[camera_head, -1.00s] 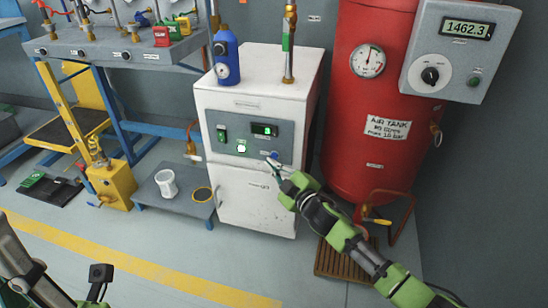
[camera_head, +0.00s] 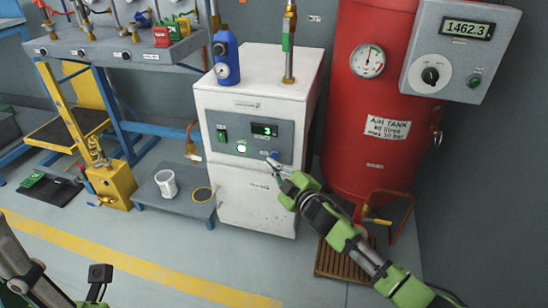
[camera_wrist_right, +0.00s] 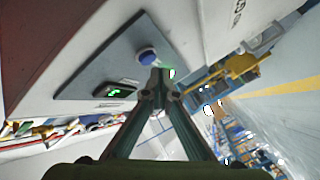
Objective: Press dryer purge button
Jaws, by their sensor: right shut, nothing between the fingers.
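A red air tank (camera_head: 367,170) stands right of the dryer, with a grey control box (camera_head: 459,50) beside it. A blue bottle (camera_head: 227,60) and a vertical pipe (camera_head: 290,45) are on the dryer top.

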